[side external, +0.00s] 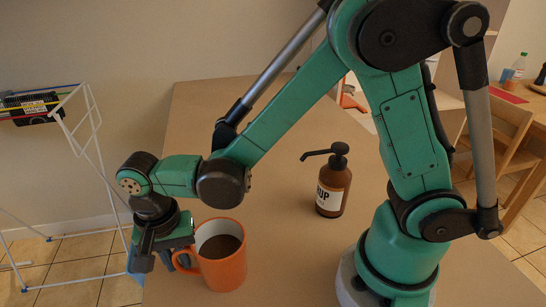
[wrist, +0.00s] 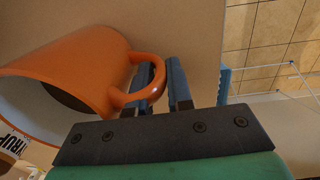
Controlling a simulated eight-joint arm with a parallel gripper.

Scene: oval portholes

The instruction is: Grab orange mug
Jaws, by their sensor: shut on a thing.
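The orange mug (side external: 226,268) stands upright on the tan table, with dark brown contents and a white inside. In the wrist view the mug (wrist: 82,70) fills the left side, with its handle (wrist: 156,88) reaching toward my gripper. My gripper (side external: 165,258) is at the mug's left side, by the handle. In the wrist view the two dark blue fingers of my gripper (wrist: 163,85) are shut on the handle, one finger passing inside its loop. The lower ends of the fingers are partly hidden in the side view.
A brown pump bottle (side external: 332,188) with a white label stands behind the mug to the right. The tan table (side external: 215,125) is clear behind the mug. A white drying rack (side external: 90,140) stands on the floor off the table's left edge.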

